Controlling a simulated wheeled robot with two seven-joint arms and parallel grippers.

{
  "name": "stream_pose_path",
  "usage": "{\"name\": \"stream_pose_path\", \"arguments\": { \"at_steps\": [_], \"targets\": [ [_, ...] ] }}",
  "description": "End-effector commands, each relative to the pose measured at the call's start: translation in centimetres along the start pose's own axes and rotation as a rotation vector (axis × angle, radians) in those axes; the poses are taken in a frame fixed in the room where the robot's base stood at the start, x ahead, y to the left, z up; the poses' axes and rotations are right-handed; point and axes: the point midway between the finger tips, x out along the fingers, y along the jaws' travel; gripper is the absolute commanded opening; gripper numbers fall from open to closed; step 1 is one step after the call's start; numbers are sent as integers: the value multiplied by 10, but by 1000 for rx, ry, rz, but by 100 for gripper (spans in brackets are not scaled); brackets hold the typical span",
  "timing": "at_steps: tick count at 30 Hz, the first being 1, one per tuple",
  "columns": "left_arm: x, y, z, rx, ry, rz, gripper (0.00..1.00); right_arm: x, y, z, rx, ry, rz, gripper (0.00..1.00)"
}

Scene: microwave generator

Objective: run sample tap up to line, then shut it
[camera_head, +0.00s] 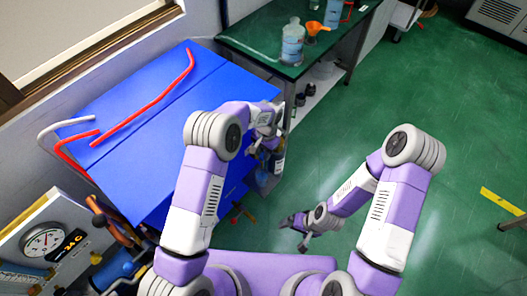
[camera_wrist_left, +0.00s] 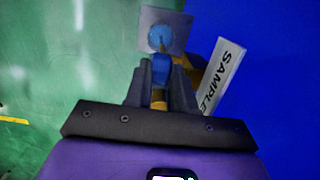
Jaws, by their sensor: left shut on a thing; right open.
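The sample tap has a blue handle (camera_wrist_left: 161,75) and brass-coloured parts in the left wrist view, beside a white tag (camera_wrist_left: 222,78) reading SAMPLE. My left gripper (camera_wrist_left: 160,88) is shut on the blue tap handle. In the head view my left gripper (camera_head: 266,143) is at the right side of the blue cabinet, and the arm partly hides the tap. Beyond the handle, a round blue shape (camera_wrist_left: 160,38) shows on a pale square; it looks like a vessel from above. A fill line cannot be made out. My right gripper (camera_head: 298,228) is open and empty over the floor.
The blue cabinet (camera_head: 150,130) has red and grey pipes on top. A gauge (camera_head: 44,241) and temperature display stand at lower left. A green bench (camera_head: 255,35) at the back holds a bottle (camera_head: 292,42) and an orange funnel (camera_head: 315,29). The green floor at right is largely clear.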

Motion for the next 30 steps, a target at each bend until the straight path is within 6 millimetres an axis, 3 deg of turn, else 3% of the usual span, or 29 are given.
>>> {"name": "stream_pose_path", "arguments": {
  "at_steps": [10,11,12,22,30],
  "targets": [
    [0,0,-1,0,-10,0,0,-1,0,0,0,0,0,96],
    [0,0,0,0,-10,0,28,-1,0,0,0,0,0,96],
    [0,0,0,0,-10,0,34,-1,0,0,0,0,0,96],
    [-4,0,0,0,-10,0,34,-2,-1,0,0,0,0,96],
    [-46,0,-1,-1,-8,0,34,-13,-5,1,0,0,0,96]
  ]
}}
